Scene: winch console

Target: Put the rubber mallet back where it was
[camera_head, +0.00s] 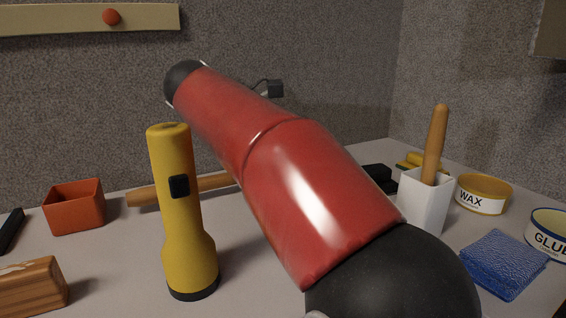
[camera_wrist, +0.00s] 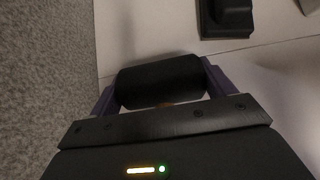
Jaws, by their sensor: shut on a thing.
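The rubber mallet shows in the wrist view as a thick black cylindrical head (camera_wrist: 158,78) with a sliver of wooden handle below it. My gripper (camera_wrist: 161,86) is shut on this head, one purple finger at each end. In the head view my red arm hides the gripper and the mallet head. A wooden handle (camera_head: 143,196) lies nearly level behind the yellow flashlight and runs behind my arm; it looks like the mallet's handle, but the join is hidden. I cannot tell whether the mallet touches the table.
The yellow flashlight (camera_head: 183,225) stands upright in front of the handle. An orange box (camera_head: 76,207) and wooden block (camera_head: 34,286) are left. A white holder (camera_head: 423,203) with an upright wooden handle, wax tin (camera_head: 482,195), blue cloth (camera_head: 506,263) and glue tin (camera_head: 549,236) are right.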

